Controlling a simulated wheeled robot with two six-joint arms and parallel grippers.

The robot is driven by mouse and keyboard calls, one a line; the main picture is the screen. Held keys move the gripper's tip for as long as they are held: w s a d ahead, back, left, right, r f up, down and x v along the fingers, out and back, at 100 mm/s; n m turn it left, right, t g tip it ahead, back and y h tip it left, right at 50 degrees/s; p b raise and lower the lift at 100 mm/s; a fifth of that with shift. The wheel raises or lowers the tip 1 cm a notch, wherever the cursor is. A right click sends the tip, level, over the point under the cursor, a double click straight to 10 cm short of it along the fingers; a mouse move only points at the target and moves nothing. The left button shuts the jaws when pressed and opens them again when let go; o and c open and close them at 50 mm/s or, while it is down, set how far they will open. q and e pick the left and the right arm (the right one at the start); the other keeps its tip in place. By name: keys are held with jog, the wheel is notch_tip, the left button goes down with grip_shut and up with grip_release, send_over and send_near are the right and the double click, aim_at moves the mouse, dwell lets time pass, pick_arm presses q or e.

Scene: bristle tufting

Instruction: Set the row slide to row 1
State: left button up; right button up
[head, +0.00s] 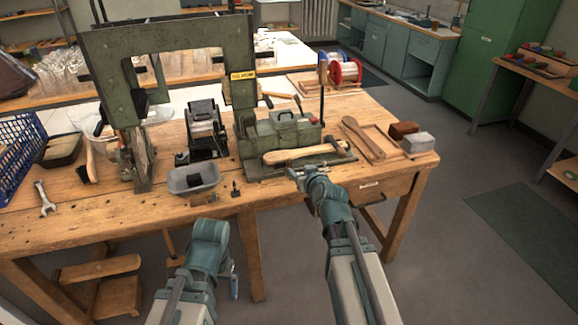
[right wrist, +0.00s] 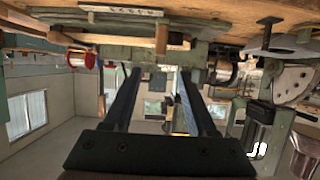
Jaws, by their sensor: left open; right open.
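The green tufting machine (head: 280,130) stands near the table's front edge, with a pale wooden brush body (head: 300,153) lying along its front. Its low green base (head: 262,170) lies under the brush body. I cannot make out the row slide's setting in the head view. A pale strip with dark marks (right wrist: 120,12) shows upside down at the top of the right wrist view; its marks are too small to read. My right gripper (head: 294,171) is at the front of the base; its two open fingers (right wrist: 158,72) show nothing between them. My left gripper (head: 234,282) hangs low before the table.
A grey tray (head: 194,182) and a wrench (head: 44,199) lie on the table left of the machine.

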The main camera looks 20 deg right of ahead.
aim_at(290, 162)
jog(key=b+x, duration=0.4)
jog(key=x, duration=0.8)
jog(key=shift+w+a+f, duration=0.1)
jog(key=shift+w, duration=0.05)
grip_shut()
dwell(1.0)
